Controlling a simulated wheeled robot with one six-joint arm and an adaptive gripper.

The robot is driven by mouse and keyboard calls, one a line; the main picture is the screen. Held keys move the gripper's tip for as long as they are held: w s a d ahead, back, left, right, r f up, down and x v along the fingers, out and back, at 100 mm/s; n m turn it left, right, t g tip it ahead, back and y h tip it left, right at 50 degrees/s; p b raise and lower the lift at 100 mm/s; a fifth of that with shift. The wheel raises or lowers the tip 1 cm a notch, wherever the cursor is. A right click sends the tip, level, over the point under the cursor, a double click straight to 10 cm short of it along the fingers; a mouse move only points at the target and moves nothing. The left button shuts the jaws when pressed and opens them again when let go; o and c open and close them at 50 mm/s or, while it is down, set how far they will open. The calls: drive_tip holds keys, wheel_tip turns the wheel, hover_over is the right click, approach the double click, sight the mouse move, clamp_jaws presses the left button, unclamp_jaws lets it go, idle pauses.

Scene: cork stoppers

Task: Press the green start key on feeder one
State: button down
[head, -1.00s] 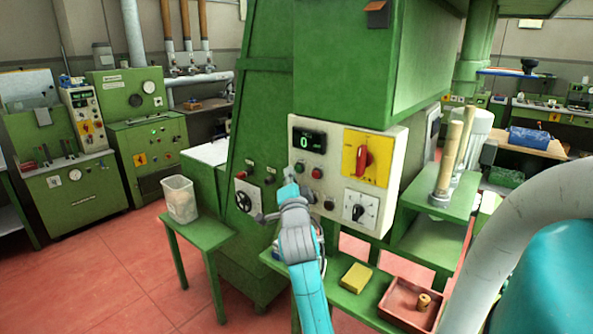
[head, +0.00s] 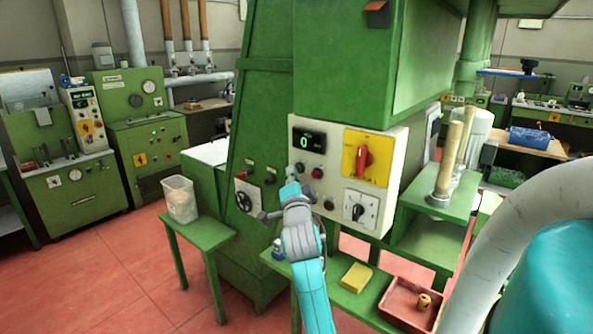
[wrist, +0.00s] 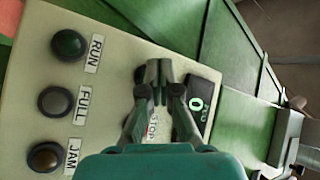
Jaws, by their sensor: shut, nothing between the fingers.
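The cream control panel (head: 337,187) of the green machine carries a display reading 0 (head: 309,141). Below the display are a small green key (head: 299,168) and a red key (head: 317,172). My gripper (head: 291,174) is shut and empty, with its tips just in front of the panel by the green key. In the wrist view my shut fingertips (wrist: 158,72) point at the panel, left of the display (wrist: 198,103). A STOP label (wrist: 152,128) shows between the fingers. The fingers hide the keys there, and I cannot tell whether the tips touch one.
RUN (wrist: 68,45), FULL (wrist: 55,101) and JAM (wrist: 45,158) lamps sit beside the fingers. The panel also has a red switch on yellow (head: 365,158) and a dial (head: 359,209). Below are a yellow block (head: 356,277) and a red tray (head: 398,304).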

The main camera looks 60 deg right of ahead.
drive_tip(key=shift+d, duration=0.15)
idle(0.6)
drive_tip(key=shift+w+a, duration=0.15)
drive_tip(key=shift+a, duration=0.7)
drive_tip(key=shift+w+a, duration=0.2)
drive_tip(key=shift+a, duration=0.6)
drive_tip(key=shift+w+a, duration=0.2)
drive_tip(key=shift+a, duration=0.6)
drive_tip(key=shift+w+a, duration=0.2)
drive_tip(key=shift+a, duration=0.6)
